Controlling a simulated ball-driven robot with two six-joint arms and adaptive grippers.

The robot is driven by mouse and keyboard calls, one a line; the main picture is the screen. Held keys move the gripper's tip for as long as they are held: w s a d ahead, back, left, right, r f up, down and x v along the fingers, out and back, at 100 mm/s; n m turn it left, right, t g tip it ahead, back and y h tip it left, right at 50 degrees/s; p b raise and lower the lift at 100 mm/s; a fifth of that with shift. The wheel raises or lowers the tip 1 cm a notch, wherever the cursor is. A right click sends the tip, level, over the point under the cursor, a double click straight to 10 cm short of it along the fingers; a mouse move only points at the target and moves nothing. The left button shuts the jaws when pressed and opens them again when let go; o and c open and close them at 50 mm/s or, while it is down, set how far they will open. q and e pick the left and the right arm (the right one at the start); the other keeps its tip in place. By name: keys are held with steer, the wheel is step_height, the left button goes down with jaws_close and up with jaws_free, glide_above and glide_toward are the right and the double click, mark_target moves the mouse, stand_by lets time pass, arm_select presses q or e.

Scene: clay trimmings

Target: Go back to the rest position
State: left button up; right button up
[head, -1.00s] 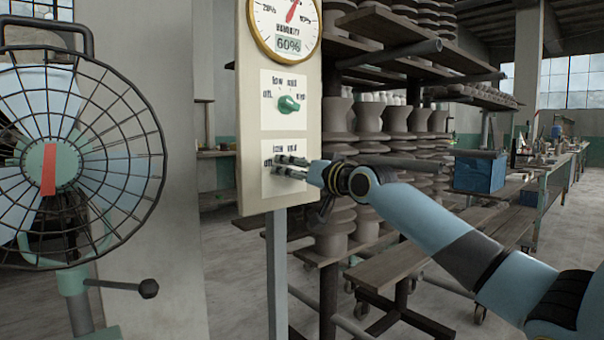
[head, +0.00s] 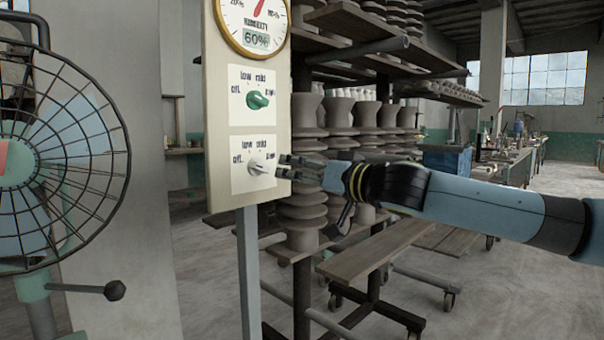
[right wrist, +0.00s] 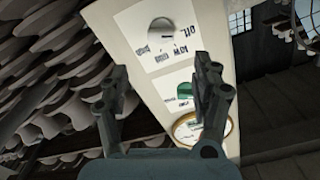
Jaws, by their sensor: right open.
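My right gripper (head: 284,167) is just right of the lower white knob (head: 262,166) on the upright control panel (head: 220,110). It is open, and no object shows between its fingers in the right wrist view (right wrist: 160,85). The lower knob also shows in the right wrist view (right wrist: 161,31), beyond the fingertips. A green knob (head: 258,100) sits above it on the panel. At the top is a round humidity gauge (head: 254,18) with a 60% readout. My left gripper is not in view.
A wire-caged fan (head: 60,150) stands at the left. Racks with stacked grey pottery (head: 350,125) stand behind my right arm. Open floor (head: 520,290) lies at the right.

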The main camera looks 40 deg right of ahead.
steer(key=shift+s+f, duration=0.1)
stand_by(0.6)
steer(key=s+d+f+m+g+h, duration=0.2)
steer(key=d+f+m, duration=0.1)
steer(key=f, duration=0.9)
steer(key=s+d+f+m+g+h, duration=0.1)
steer(key=s+d+f+m+g, duration=0.1)
steer(key=f, duration=1)
steer(key=s+f+g, duration=0.2)
steer(key=s+f, duration=0.2)
steer(key=f, duration=0.4)
steer(key=s+f+g+h, duration=0.1)
steer(key=s+f, duration=0.4)
steer(key=f, duration=0.2)
steer(key=s+f+g, duration=0.2)
steer(key=s+f, duration=0.2)
steer(key=f, duration=0.4)
steer(key=s+a+f+n+g, duration=0.2)
steer(key=s+a+f, duration=0.3)
steer(key=s, duration=0.7)
steer(key=s+a+f+n+g+y, duration=0.1)
steer(key=s+a+f+n+g, duration=0.2)
steer(key=s+a+f, duration=0.3)
steer(key=s+a+f+n+g+y, duration=0.1)
steer(key=s+a+f+n+g, duration=0.2)
steer(key=s+f, duration=0.8)
steer(key=s+a, duration=0.2)
steer(key=s, duration=0.7)
steer(key=shift+a+f+n, duration=0.25)
steer(key=shift+a+n, duration=0.15)
